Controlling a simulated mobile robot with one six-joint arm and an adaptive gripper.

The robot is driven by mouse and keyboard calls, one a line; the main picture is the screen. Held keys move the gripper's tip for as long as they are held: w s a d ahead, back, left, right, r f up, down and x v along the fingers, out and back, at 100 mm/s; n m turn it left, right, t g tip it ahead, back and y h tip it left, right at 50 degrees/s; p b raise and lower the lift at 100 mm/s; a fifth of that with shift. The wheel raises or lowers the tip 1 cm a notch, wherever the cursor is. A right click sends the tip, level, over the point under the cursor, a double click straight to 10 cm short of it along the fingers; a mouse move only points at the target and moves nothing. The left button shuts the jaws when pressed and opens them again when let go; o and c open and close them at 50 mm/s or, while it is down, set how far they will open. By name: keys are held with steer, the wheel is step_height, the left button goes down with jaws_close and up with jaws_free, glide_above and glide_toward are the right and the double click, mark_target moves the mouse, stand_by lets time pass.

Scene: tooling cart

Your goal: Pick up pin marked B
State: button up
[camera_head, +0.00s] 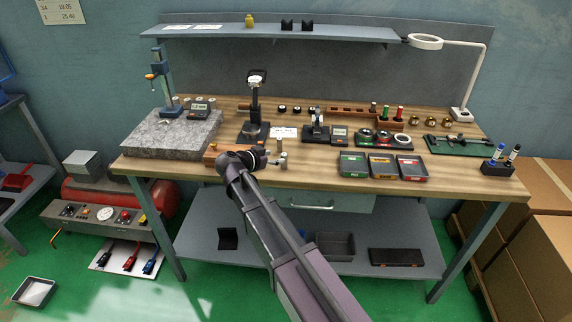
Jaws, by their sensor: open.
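My gripper (261,157) is over the front edge of the wooden bench, at the end of my arm, seen mostly from behind. A small grey metal pin (284,160) stands upright just right of it. Another pale upright cylinder (279,144) stands behind that, below a white label card (283,132). A wooden block (212,156) lies partly hidden behind my wrist. Markings are too small to read, so I cannot tell which pin is B. My gripper is open, and I see nothing held in it.
A granite plate (172,137) with a height stand (162,85) lies on the left. Gauge stands (255,105) rise behind my gripper. Green, orange and red trays (383,168) lie to the right. The front strip between pin and trays is fairly clear.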

mark_target(284, 154)
steer(key=shift+w+d, duration=0.1)
steer(key=shift+w, duration=0.05)
steer(key=shift+b+x, duration=1.05)
steer(key=shift+x, duration=1.45)
jaws_close()
